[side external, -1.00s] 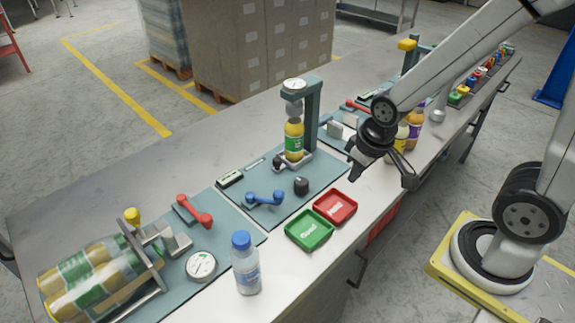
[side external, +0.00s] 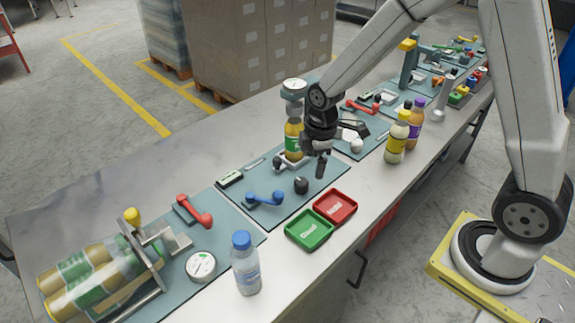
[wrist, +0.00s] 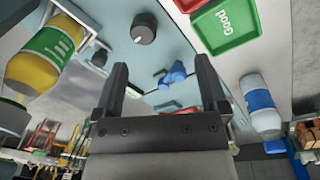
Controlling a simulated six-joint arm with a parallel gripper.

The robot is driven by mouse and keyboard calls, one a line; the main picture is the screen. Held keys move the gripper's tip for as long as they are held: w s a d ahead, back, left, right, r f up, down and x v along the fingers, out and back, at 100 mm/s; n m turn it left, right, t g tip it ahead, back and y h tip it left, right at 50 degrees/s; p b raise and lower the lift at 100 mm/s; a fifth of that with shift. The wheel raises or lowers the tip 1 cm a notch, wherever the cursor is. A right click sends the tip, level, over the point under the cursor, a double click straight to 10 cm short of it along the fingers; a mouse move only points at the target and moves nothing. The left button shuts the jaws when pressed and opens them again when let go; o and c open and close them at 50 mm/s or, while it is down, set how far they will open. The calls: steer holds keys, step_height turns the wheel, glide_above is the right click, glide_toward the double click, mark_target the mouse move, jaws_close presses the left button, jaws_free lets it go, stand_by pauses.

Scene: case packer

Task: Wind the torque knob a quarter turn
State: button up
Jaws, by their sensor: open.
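A small dark round knob (side external: 301,185), which looks like the torque knob, stands on the teal mat (side external: 240,200) in front of the bottle stand. In the wrist view the knob (wrist: 143,28) shows beyond my fingertips, above the left finger. My gripper (side external: 340,151) is open and empty, above and to the right of the knob in the side view, apart from it. In the wrist view both fingers of my gripper (wrist: 162,66) stand wide apart. A yellow bottle with a green label (side external: 293,139) stands in the stand behind, partly hidden by my arm.
A blue lever (side external: 265,198) lies left of the knob. Green (side external: 309,230) and red (side external: 335,207) trays sit at the front. A clear bottle with a blue cap (side external: 245,268) stands front left. Two juice bottles (side external: 397,140) stand to the right.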

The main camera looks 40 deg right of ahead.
mark_target(302, 181)
steer(key=w+f+n, duration=0.1)
steer(key=w+n, duration=0.1)
steer(key=n, duration=0.1)
steer(key=w+f+n, duration=0.1)
steer(key=shift+w+d+f+n+g, duration=0.1)
steer(key=shift+w+f+n+g, duration=0.2)
steer(key=shift+w+f, duration=0.1)
steer(key=shift+w+f, duration=0.1)
steer(key=shift+f, duration=3.75)
jaws_close()
